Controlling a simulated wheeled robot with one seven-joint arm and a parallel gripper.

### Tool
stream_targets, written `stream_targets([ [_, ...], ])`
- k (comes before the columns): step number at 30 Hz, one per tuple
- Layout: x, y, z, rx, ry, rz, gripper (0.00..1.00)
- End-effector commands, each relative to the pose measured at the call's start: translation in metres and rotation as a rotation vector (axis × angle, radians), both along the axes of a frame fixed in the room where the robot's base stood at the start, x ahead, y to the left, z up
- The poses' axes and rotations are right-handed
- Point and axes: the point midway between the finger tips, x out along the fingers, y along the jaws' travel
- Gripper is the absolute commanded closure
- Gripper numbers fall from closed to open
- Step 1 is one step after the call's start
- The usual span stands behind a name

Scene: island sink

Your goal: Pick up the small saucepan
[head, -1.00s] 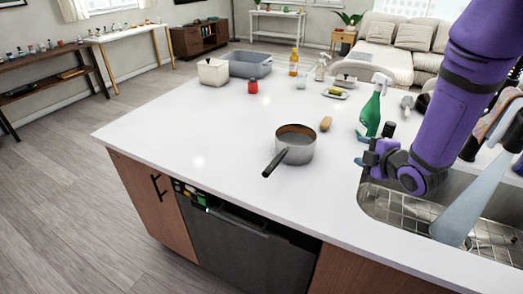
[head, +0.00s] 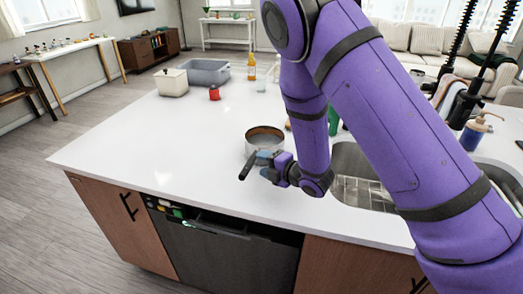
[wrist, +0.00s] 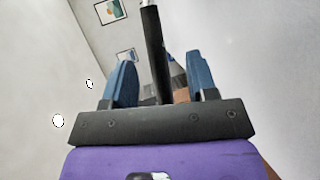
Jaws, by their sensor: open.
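The small saucepan (head: 264,137) stands upright on the white island top, grey with a brownish inner rim. Its dark handle (head: 246,166) points toward the front left. My gripper (head: 263,159) is at the handle side of the pan, at the near side of its body. In the wrist view, my gripper (wrist: 160,82) has its two blue fingers apart, with the black handle (wrist: 154,50) between them. There is a visible gap on each side of the handle. The pan's body is mostly hidden in the wrist view.
The sink (head: 360,178) lies to the right, partly behind my arm. A green bottle (head: 333,122) is mostly hidden by my arm. A red jar (head: 214,92), a cream container (head: 173,82) and a grey tub (head: 208,71) stand farther back. The island's left part is clear.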

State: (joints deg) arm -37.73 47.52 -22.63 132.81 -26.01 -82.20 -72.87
Motion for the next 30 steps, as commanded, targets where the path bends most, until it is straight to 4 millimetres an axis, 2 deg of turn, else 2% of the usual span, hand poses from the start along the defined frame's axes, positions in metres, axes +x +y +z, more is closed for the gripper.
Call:
stream_targets([
  [9,0.024,0.032,-0.005,0.0,-0.001,0.002,0.47],
  [13,0.031,0.038,-0.007,0.002,-0.001,0.001,0.47],
  [20,0.032,0.039,-0.007,0.002,0.001,0.0,0.47],
  [21,0.032,0.039,-0.007,0.002,0.001,0.0,0.5],
  [22,0.032,0.039,-0.007,0.002,0.001,0.0,0.56],
  [27,0.032,0.039,-0.007,0.002,0.001,0.0,0.95],
  [28,0.032,0.039,-0.007,0.002,0.001,0.0,1.0],
  [30,0.032,0.039,-0.007,0.002,0.001,0.0,1.0],
])
